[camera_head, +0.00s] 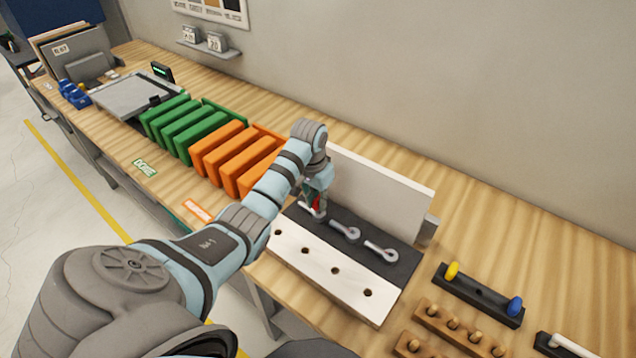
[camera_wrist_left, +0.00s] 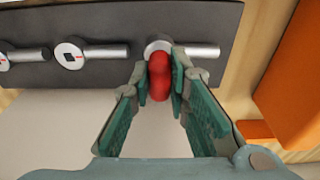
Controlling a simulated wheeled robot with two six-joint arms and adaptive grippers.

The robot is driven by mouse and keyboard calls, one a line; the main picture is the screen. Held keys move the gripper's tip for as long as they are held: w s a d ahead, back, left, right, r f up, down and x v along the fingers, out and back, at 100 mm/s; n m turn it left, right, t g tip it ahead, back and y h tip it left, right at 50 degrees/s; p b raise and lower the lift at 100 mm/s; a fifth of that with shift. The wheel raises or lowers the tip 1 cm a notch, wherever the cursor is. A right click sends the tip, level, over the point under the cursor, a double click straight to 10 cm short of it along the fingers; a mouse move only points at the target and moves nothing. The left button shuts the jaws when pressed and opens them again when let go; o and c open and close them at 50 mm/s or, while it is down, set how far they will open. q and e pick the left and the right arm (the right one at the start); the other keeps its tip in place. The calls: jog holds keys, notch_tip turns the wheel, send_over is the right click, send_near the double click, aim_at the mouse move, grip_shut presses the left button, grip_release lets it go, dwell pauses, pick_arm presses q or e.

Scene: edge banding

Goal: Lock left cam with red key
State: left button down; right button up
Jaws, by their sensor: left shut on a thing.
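The red key (camera_head: 317,203) is held by my left gripper (camera_head: 316,198) at the left cam (camera_head: 306,209) on the dark strip of the fixture. In the left wrist view the red key (camera_wrist_left: 158,76) stands between the closed fingers of my left gripper (camera_wrist_left: 160,82), with its far end over the round head of the left cam (camera_wrist_left: 196,52). Whether the key is fully seated in the cam's socket is hidden. The middle cam (camera_head: 345,231) and right cam (camera_head: 381,252) lie beside it, and nothing is on them. My right gripper is not in view.
A pale upright panel (camera_head: 380,190) stands behind the cams. A white board with holes (camera_head: 320,268) lies in front. Orange blocks (camera_head: 236,160) stand close to the left. A black key rack (camera_head: 478,296) holds yellow and blue keys at the right, near wooden peg blocks (camera_head: 460,328).

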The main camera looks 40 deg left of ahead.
pick_arm(q)
jog(key=shift+f, duration=0.85)
dwell(0.9)
